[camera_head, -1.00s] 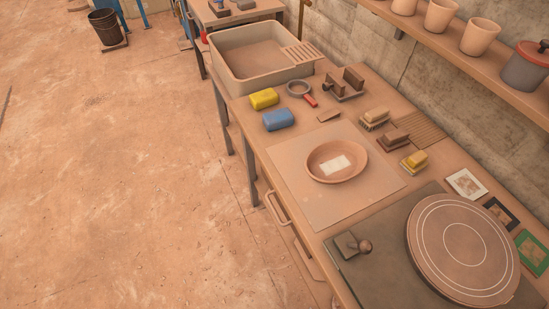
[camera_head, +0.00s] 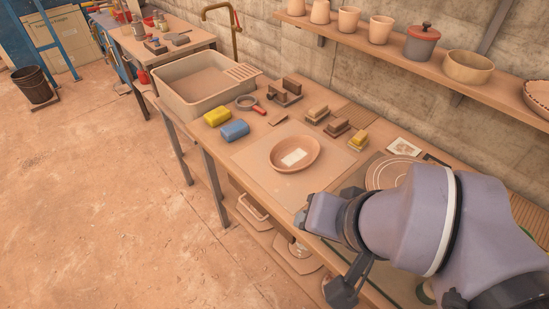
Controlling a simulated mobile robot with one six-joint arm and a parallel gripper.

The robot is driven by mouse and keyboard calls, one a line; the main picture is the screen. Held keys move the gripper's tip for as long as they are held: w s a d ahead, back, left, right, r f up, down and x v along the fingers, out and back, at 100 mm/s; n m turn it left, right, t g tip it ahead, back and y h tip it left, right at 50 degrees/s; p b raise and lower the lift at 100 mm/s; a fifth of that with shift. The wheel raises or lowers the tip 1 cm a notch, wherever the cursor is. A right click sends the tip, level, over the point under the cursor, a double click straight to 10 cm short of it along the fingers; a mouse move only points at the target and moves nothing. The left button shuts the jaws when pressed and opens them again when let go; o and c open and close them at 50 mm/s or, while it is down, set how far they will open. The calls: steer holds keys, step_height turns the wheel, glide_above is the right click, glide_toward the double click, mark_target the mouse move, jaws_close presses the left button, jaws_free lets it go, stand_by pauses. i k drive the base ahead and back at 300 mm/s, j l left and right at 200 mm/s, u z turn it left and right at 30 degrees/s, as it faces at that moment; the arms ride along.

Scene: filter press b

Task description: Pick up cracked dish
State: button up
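A shallow reddish-brown dish (camera_head: 294,155) with a pale square patch inside sits upright on a flat grey-beige board (camera_head: 254,162) on the workbench. I cannot make out a crack in it at this size. My purple arm covers the lower right of the view, to the right of and nearer than the dish. Dark parts of my gripper (camera_head: 342,286) show at the arm's lower left, near the bench's front edge and apart from the dish. Its fingers are not clear enough to show whether it is open or shut. Nothing is seen in it.
A basin (camera_head: 204,99) stands at the bench's far end. Yellow (camera_head: 217,117) and blue (camera_head: 235,130) blocks lie left of the board, and several brushes behind it. My arm partly hides the round wheel (camera_head: 392,172). A shelf (camera_head: 390,48) with pots runs above.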

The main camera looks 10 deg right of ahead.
mark_target(294, 153)
steer(key=i+j+z, duration=0.5)
steer(key=j, duration=0.25)
steer(key=j+z, duration=0.25)
steer(key=j, duration=0.15)
steer(key=i+j+z, duration=0.25)
steer(key=j, duration=0.2)
steer(key=j+z, duration=0.25)
steer(key=j, duration=0.2)
